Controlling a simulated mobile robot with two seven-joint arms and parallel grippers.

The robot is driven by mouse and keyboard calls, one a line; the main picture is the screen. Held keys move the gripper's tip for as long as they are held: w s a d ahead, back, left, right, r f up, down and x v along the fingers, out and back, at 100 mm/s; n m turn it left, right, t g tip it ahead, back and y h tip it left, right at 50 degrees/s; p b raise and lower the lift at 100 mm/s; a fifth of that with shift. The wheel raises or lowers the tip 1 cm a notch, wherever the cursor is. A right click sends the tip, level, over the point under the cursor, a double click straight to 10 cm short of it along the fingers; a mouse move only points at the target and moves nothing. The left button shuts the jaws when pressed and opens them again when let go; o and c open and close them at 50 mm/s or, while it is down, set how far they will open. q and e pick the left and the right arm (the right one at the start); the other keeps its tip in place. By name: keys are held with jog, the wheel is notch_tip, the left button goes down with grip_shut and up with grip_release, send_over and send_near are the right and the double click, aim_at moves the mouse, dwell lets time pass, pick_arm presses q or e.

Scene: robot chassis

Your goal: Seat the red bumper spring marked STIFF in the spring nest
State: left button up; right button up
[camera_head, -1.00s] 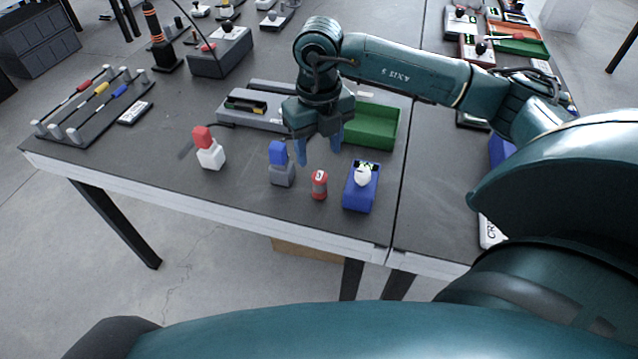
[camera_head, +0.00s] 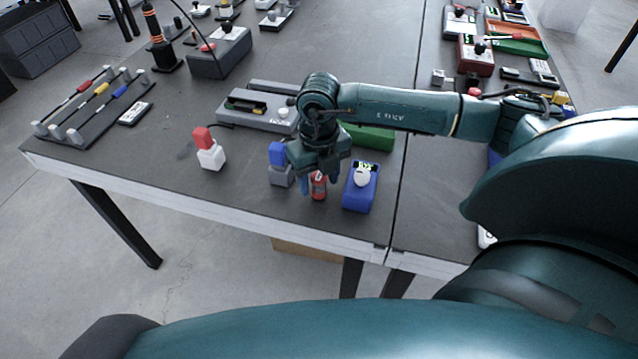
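A small red cylinder with dark bands (camera_head: 319,187), apparently the red bumper spring, stands upright near the table's front edge. In the earlier view its top shows a pale label, too small to read. My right gripper (camera_head: 319,183) points down over it, with the blue-tipped fingers on either side and seemingly a gap to the spring. It looks open; contact is not clear. The gripper hides the top of the spring. I cannot tell which fixture is the spring nest. My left gripper is not in view.
Close left is a grey block with a blue top (camera_head: 280,171); close right is a blue device with a white knob (camera_head: 360,188). A white block with a red top (camera_head: 209,152) stands farther left. Behind are a grey fixture (camera_head: 255,115) and a green bin (camera_head: 372,137).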

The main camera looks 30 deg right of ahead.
jog(key=shift+r, duration=0.1)
jog(key=c, duration=1)
